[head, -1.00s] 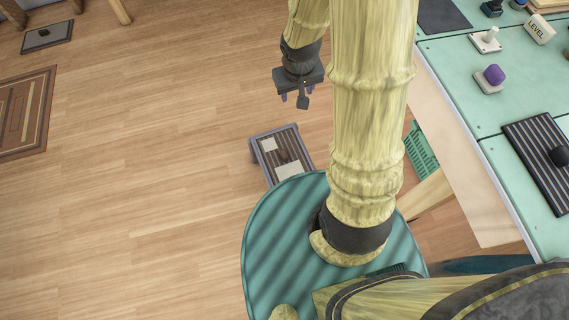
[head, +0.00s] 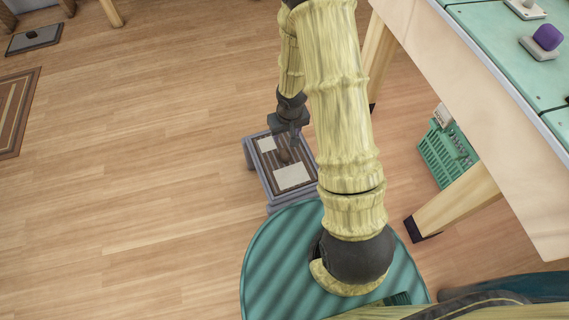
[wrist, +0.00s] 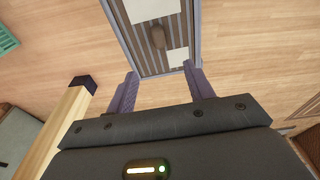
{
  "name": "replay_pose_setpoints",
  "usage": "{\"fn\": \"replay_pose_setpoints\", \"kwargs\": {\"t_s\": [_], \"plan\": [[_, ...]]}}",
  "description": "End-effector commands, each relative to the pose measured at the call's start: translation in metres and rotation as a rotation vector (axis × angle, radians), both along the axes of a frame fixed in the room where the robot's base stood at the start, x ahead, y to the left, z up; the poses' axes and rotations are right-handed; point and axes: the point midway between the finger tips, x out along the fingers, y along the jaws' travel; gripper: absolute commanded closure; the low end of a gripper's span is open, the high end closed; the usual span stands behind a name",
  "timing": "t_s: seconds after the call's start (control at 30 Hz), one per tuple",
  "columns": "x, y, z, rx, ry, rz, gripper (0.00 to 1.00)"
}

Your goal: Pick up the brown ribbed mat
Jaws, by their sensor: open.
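The brown ribbed mat (head: 270,164) lies on a low grey-purple stand (head: 262,180) on the floor, beyond my round teal base. The mat has a brown knob (head: 284,155) near its middle and two white rectangles on it. My gripper (head: 289,133) hangs over the far part of the mat. In the wrist view the mat (wrist: 150,62) and its knob (wrist: 158,37) are ahead of my open, empty gripper (wrist: 160,73). The fingers are apart from the knob. My gripper hides part of the mat's far edge in the head view.
A teal-topped table (head: 480,20) stands at the right, with a wooden leg (head: 455,203) near my base. A green basket (head: 445,160) sits under it. A dark mat (head: 35,40) and a brown striped rug (head: 15,110) lie at the left. The floor between is clear.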

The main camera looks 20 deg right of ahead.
Motion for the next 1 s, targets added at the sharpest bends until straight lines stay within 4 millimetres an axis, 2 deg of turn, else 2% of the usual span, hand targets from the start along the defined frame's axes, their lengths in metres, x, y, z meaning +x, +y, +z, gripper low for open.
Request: {"fn": "replay_pose_setpoints", "kwargs": {"t_s": [0.27, 0.37, 1.0], "plan": [[0.0, 0.0, 0.001, 0.0, 0.0, 0.0, 0.47], [0.001, 0.0, -0.005, -0.001, 0.0, 0.001, 0.47], [0.016, 0.001, -0.112, -0.001, 0.001, 0.002, 0.47]]}}
